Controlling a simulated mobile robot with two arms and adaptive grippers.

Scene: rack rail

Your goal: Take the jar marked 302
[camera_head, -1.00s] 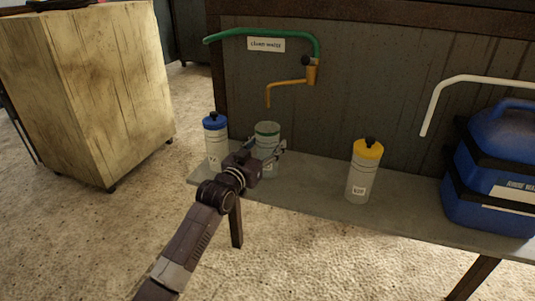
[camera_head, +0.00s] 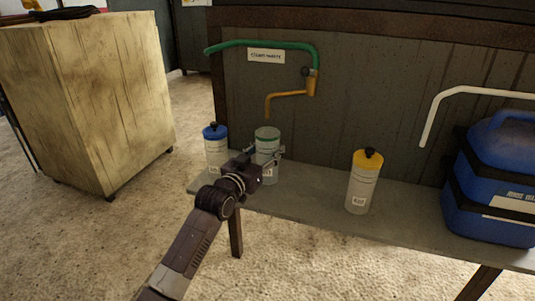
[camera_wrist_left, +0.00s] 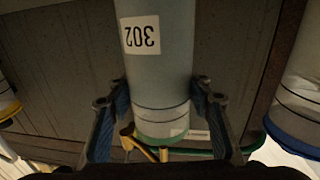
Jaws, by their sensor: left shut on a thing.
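The jar marked 302 (camera_head: 267,148) is pale grey with a green lid, upright over the left part of the grey shelf (camera_head: 310,207). My left gripper (camera_head: 268,158) is shut on it, one finger on each side. In the left wrist view, the jar (camera_wrist_left: 160,60) appears upside down between the fingers of the left gripper (camera_wrist_left: 157,97), its 302 label in plain sight. My wrist hides part of the jar's lower end in the head view, so I cannot tell whether it touches the shelf. My right gripper is not in view.
A blue-lidded bottle (camera_head: 216,150) stands close on the left. A yellow-lidded bottle (camera_head: 362,185) and a blue case (camera_head: 490,210) stand to the right. A green pipe (camera_head: 265,42) with an orange spout (camera_head: 290,93) overhangs the jar. A wooden cabinet (camera_head: 85,100) stands left.

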